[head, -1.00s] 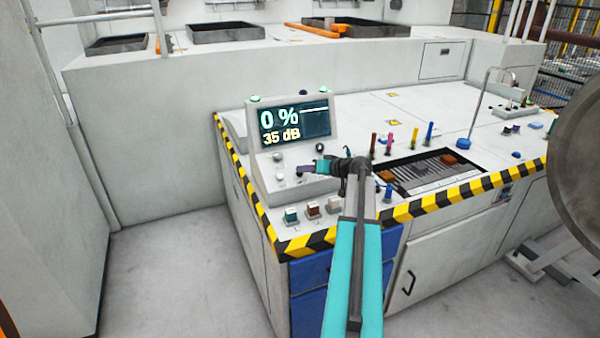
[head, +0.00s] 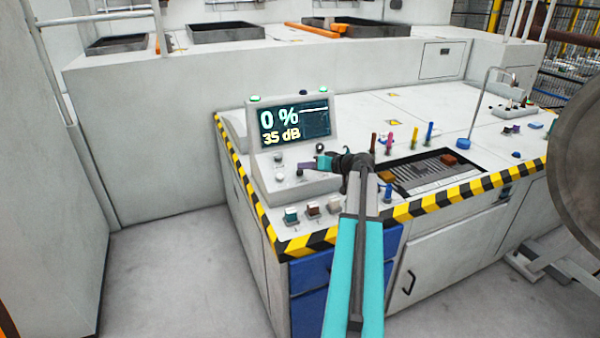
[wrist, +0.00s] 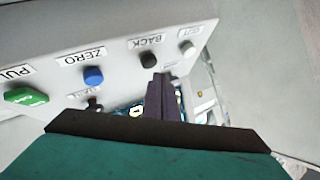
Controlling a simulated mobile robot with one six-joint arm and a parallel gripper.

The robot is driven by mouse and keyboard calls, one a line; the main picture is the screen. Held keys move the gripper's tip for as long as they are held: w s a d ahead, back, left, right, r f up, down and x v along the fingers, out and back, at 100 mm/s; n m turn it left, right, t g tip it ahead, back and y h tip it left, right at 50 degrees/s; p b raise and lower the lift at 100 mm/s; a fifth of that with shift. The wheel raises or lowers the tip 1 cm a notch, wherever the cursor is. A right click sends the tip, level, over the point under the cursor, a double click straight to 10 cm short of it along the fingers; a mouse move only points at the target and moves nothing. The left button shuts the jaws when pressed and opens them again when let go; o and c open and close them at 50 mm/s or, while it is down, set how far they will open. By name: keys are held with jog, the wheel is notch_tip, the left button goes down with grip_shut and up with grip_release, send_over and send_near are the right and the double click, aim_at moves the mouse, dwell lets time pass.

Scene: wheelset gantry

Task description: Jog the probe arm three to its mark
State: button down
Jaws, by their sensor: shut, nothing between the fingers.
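My gripper (head: 304,168) is over the control panel (head: 262,182) below the display, with its purple-grey fingers shut and empty. In the wrist view, the fingers (wrist: 163,95) reach toward the black button (wrist: 149,60) labelled BACK; whether they touch it I cannot tell. A blue button (wrist: 93,76) labelled ZERO, a green one (wrist: 26,96) with a partly cut-off label, and a pale one (wrist: 187,48) share that row. The display (head: 292,124) reads 0 % and 35 dB. I cannot tell which part is probe arm three.
Three small boxes with coloured tops, teal (head: 291,215), brown (head: 312,209) and white (head: 333,204), stand at the bench's front left. Several coloured upright pegs (head: 388,141) and a dark recessed tray (head: 425,170) lie right of my arm. Striped edging (head: 440,198) borders the bench.

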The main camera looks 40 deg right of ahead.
jog(key=shift+r, duration=0.15)
jog(key=shift+s+a+r+p, duration=0.15)
jog(key=shift+s+r, duration=0.2)
jog(key=shift+r, duration=0.35)
jog(key=shift+s+a+r+p, duration=0.1)
jog(key=shift+s+r+p, duration=0.15)
jog(key=shift+r, duration=0.5)
jog(key=shift+s+a+r+p, duration=0.15)
jog(key=shift+s+r, duration=0.25)
jog(key=shift+r, duration=0.3)
